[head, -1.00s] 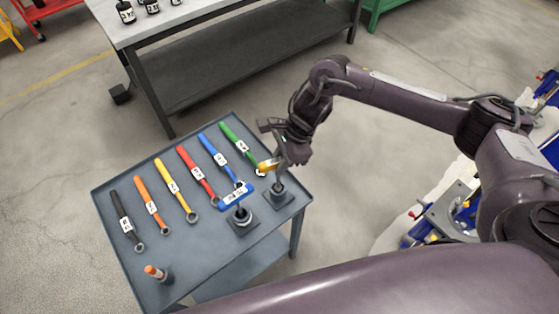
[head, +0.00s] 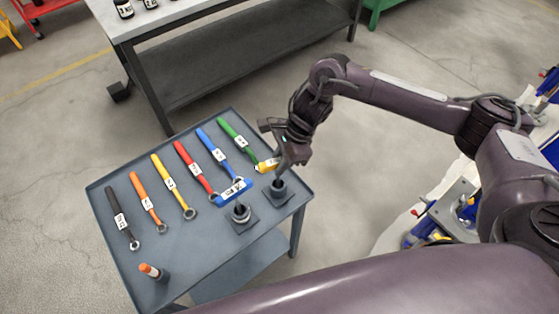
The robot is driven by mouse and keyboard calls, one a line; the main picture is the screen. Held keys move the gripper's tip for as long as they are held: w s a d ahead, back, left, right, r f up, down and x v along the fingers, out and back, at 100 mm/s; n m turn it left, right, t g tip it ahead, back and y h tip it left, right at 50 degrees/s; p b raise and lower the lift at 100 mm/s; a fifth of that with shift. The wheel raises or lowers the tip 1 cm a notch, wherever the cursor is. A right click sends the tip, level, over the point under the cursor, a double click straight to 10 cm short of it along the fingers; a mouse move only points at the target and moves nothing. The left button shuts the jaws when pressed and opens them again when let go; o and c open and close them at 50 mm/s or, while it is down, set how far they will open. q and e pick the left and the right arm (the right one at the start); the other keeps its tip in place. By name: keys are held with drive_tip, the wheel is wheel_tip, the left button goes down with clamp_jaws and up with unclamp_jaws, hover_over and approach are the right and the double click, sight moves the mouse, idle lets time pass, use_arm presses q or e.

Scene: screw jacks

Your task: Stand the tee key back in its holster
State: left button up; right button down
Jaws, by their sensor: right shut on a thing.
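The tee key with the yellow handle (head: 267,165) is in my right gripper (head: 276,162), which is shut on it at the right of the cart top. A dark round holster (head: 279,187) on a square base stands right below the gripper. The key's shaft is mostly hidden by the gripper, so I cannot tell whether its tip is in the holster. A second tee key with a blue handle (head: 233,191) stands in another holster (head: 241,213), to the left and nearer. My left gripper is not in view.
Several wrenches with coloured handles, including a red one (head: 191,164), lie in a row on the grey cart (head: 190,245). An orange-topped marker (head: 150,271) stands at the front left. A workbench (head: 215,27) is behind, with open floor between.

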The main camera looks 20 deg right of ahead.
drive_tip(key=c, duration=1.2)
unclamp_jaws()
drive_tip(key=shift+d+r, duration=0.15)
drive_tip(key=shift+r, duration=0.2)
drive_tip(key=b+v, duration=0.2)
drive_tip(key=v, duration=0.5)
drive_tip(key=shift+r, duration=0.1)
